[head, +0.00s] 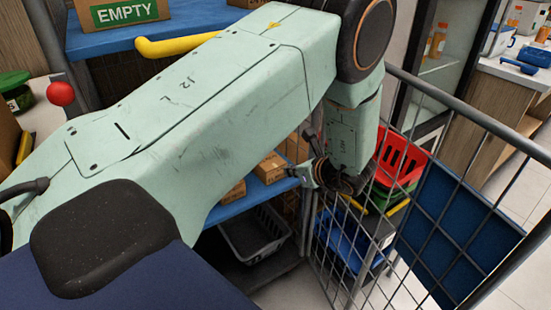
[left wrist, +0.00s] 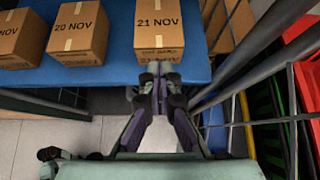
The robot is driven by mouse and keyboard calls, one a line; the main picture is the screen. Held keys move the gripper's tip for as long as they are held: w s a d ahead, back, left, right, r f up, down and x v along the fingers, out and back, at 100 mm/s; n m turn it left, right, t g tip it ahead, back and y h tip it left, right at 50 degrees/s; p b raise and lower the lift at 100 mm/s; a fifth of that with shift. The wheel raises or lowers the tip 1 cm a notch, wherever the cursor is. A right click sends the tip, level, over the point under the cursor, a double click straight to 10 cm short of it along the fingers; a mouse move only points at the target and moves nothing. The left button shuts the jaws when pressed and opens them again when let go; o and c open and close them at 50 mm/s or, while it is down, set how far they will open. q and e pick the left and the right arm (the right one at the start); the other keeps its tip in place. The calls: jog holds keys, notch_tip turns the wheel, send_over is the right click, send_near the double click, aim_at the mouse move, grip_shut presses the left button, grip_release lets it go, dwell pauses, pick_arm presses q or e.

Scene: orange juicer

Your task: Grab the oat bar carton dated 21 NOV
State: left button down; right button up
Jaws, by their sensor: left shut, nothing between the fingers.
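The carton marked 21 NOV (left wrist: 160,22) stands on a blue shelf near its front edge, at the top centre of the left wrist view. My left gripper (left wrist: 155,74) is shut and empty, its fingertips at the lower front of this carton. Whether they touch it I cannot tell. In the head view my left gripper (head: 308,174) is beside the shelf, partly behind my own arm. Small cartons (head: 270,167) show there, but their dates are not readable. My right gripper is not in view.
A carton marked 20 NOV (left wrist: 80,30) and another carton (left wrist: 16,38) stand to the left on the shelf (left wrist: 115,66). A wire cart (head: 470,200) with a red basket (head: 402,158) is close on the right. A grey basket (head: 256,236) sits below the shelf.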

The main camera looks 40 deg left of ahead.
aim_at(267, 158)
pick_arm(q)
jog(key=w+a, duration=0.1)
jog(key=a, duration=0.3)
jog(key=w+a+b, duration=0.1)
jog(key=a, duration=0.2)
jog(key=w+a+b, duration=0.1)
jog(key=a, duration=0.3)
jog(key=shift+a+f, duration=0.2)
jog(key=shift+a, duration=0.15)
jog(key=shift+f+b, duration=0.55)
jog(key=shift+b, duration=0.05)
jog(key=shift+w+f, duration=0.1)
jog(key=shift+d+b, duration=0.2)
jog(key=shift+b, duration=0.15)
